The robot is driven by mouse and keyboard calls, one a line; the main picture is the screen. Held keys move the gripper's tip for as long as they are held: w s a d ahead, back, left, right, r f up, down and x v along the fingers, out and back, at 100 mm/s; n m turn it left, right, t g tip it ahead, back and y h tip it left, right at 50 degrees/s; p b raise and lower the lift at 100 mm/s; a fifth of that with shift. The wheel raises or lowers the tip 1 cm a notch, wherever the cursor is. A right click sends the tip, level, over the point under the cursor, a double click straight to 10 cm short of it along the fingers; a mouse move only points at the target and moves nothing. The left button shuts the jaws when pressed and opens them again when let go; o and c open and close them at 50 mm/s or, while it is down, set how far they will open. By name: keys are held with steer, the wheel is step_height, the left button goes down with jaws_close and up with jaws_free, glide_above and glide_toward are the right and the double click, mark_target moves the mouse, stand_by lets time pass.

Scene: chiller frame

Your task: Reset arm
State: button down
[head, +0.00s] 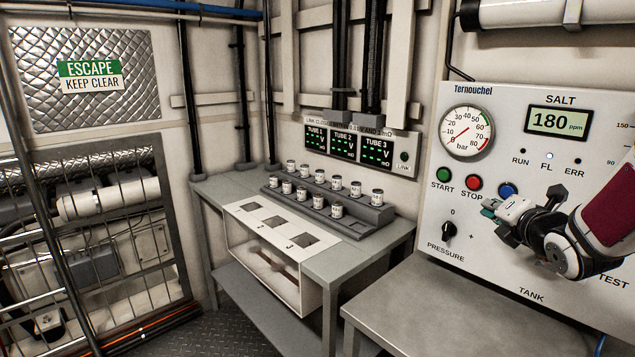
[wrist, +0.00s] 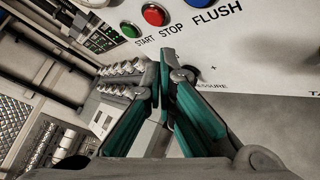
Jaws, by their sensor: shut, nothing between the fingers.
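My gripper (head: 488,207) is in front of the white control panel (head: 540,115) at the right of the head view, left of and below the blue button (head: 508,190). In the wrist view its teal fingers (wrist: 160,75) meet at the tips; it is shut and empty. My arm reaches in from the right edge and hides part of the panel's lower right. The green START button (head: 444,174), the red STOP button (head: 473,183) and the black pressure knob (head: 449,231) show on the panel. I cannot tell whether the fingertips touch the panel.
A grey metal table (head: 430,300) stands below the panel. A bench (head: 345,262) at centre carries a stepped rack (head: 350,222) of several small cans and a white box with square holes (head: 238,209). Tube displays (head: 345,147) hang behind it. A barred gate (head: 105,225) is at left.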

steer(key=s+a+r+m+g+p, duration=0.1)
steer(key=s+a+m+g+p, duration=0.1)
steer(key=s+a+m, duration=0.5)
steer(key=s+a+r+m+g+y+p, duration=0.1)
steer(key=s+a+m+g, duration=0.4)
steer(key=s+m, duration=0.5)
steer(key=s+a+r+m+g+y+p, duration=0.1)
steer(key=s+a+m+g, duration=0.3)
steer(key=s, duration=1.4)
steer(key=a+m+p, duration=0.1)
steer(key=a+m, duration=0.3)
steer(key=a, duration=0.1)
steer(key=shift+s+a+r+p, duration=0.15)
steer(key=shift+s+a+p, duration=0.15)
